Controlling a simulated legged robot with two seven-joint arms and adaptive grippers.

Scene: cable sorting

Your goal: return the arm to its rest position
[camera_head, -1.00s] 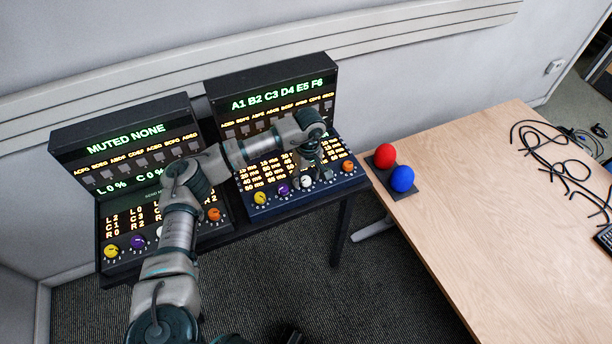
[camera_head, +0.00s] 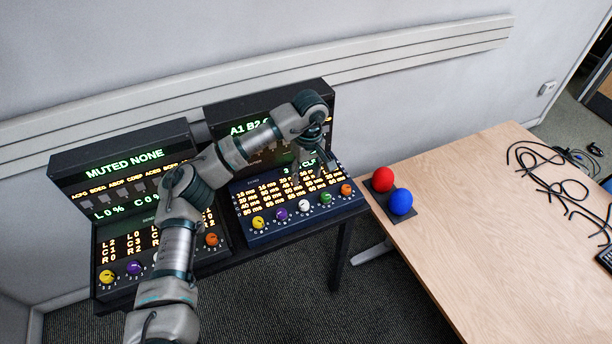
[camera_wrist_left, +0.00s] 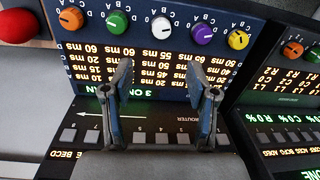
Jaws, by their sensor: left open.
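My left arm (camera_head: 180,240) comes in from the lower left and reaches up over the two consoles. My left gripper (camera_head: 314,176) is over the right console (camera_head: 285,225), above its lit panel of ms values. In the left wrist view the two fingers of the left gripper (camera_wrist_left: 160,95) are apart with nothing between them. The row of coloured knobs lies beyond the fingertips there. I cannot tell how far the fingertips are from the panel. My right gripper is not in view.
The left console (camera_head: 120,160) stands beside the right one on a dark stand. A red ball (camera_head: 383,179) and a blue ball (camera_head: 401,201) sit on a dark base on the wooden table (camera_head: 480,240). Black cables (camera_head: 560,180) lie on the table's far right.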

